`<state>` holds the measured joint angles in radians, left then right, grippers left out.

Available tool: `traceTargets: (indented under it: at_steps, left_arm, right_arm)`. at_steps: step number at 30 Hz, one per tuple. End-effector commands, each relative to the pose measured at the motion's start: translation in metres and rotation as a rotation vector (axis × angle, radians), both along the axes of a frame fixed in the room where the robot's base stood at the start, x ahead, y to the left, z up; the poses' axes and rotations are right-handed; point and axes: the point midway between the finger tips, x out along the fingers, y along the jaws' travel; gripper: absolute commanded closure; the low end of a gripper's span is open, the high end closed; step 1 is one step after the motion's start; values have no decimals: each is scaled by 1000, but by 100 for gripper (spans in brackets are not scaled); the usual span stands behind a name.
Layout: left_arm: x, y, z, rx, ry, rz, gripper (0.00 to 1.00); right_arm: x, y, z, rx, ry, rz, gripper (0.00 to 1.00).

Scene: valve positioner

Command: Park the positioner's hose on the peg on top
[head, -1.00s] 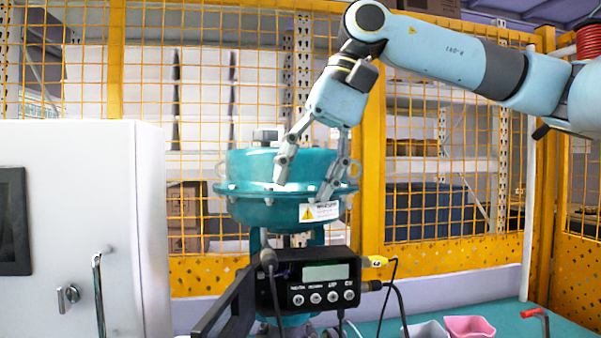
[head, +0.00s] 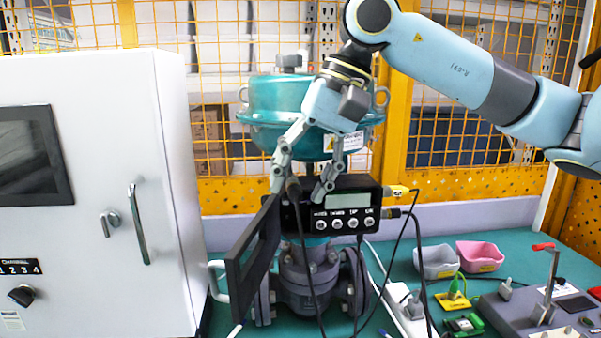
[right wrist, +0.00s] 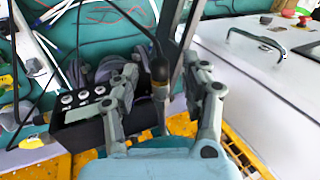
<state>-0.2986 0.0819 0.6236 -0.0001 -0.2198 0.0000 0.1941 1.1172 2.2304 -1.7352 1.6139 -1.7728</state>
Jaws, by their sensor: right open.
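The black positioner (head: 347,187) with a small display and a row of round buttons sits below the teal actuator, its dark cover swung open at the left. The hose's dark end (head: 293,187) stands up at the positioner's left side, with the hose hanging down. My right gripper (head: 299,193) is open with one finger on each side of the hose end. In the right wrist view the hose end (right wrist: 159,72) shows between the parted fingers (right wrist: 160,85), with no clear grip on it. I cannot make out the peg. My left gripper is not in view.
The teal actuator (head: 285,100) rises behind my right gripper. The open cover (head: 254,257) and a white cabinet (head: 95,180) stand at the left. Grey (head: 437,262) and pink (head: 480,256) bins and a lever panel (head: 560,310) are at the right. Cables hang in front.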

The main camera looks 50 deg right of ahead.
Motion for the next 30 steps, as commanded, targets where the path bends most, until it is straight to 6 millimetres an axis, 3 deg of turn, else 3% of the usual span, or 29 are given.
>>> traceTargets:
  at_steps: [11, 22, 24, 25, 30]
  left_arm:
    - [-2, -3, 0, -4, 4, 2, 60]
    - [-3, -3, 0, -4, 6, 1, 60]
    - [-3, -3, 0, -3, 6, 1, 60]
    - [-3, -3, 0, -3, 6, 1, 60]
    - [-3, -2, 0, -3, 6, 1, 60]
  right_arm:
    - [1, 2, -4, 0, 0, -1, 54]
    - [1, 1, -4, 1, 1, -1, 100]
    - [1, 1, -4, 1, 1, -1, 100]
    - [1, 1, -4, 1, 1, -1, 82]
    - [1, 1, -4, 1, 1, -1, 100]
